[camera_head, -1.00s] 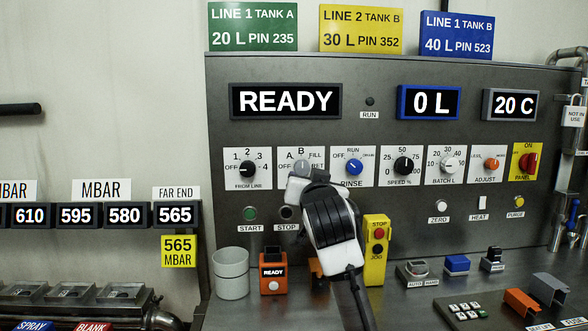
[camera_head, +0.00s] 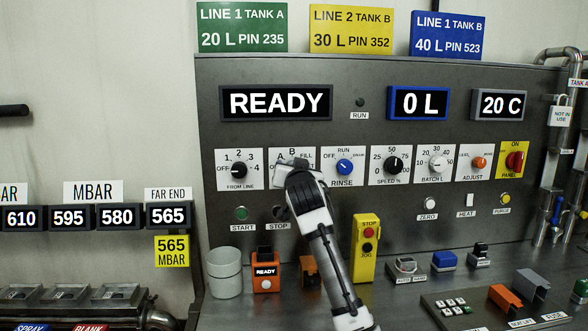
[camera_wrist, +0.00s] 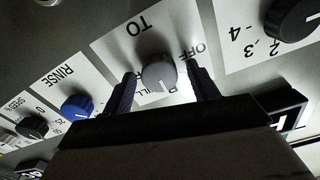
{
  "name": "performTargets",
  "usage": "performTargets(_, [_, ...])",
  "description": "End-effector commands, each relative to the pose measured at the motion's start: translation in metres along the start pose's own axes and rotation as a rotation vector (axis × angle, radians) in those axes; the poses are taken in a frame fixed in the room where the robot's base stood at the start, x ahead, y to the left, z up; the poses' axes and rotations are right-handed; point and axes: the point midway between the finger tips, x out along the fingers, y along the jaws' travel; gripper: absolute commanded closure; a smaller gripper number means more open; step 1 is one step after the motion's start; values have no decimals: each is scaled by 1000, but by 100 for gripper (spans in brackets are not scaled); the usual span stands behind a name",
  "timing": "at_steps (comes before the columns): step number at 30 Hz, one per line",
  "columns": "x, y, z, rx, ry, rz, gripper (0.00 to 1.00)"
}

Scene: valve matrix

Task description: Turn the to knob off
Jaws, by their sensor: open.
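The TO knob (camera_wrist: 158,74) is a grey round knob on a white plate (camera_wrist: 118,40) marked TO, OFF and FILL, seen upside down in the wrist view. A light mark shows near its lower edge; its exact setting is hard to tell. My gripper (camera_wrist: 162,72) is open, with one dark finger on each side of the knob. A gap seems to show on both sides; contact cannot be told. In the head view my gripper (camera_head: 293,174) hides the knob and the lower part of its plate (camera_head: 292,153).
The black FROM LINE knob (camera_head: 239,170) is left of the plate and the blue RINSE knob (camera_head: 344,167) is right. The START (camera_head: 241,213) and STOP (camera_head: 279,212) buttons sit below. A yellow stop box (camera_head: 366,250) stands on the bench, right of my arm.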

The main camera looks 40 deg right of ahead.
Motion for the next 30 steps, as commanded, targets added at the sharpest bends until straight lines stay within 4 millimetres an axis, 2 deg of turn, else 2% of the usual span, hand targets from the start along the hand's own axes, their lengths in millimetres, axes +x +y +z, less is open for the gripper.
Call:
performTargets(3, [0,0,0,0,0,0,44])
performTargets(13, [0,0,0,0,0,0,86])
performTargets(22, [0,-1,0,-37,0,-1,86])
performTargets(30, [0,-2,1,-198,-2,-1,86])
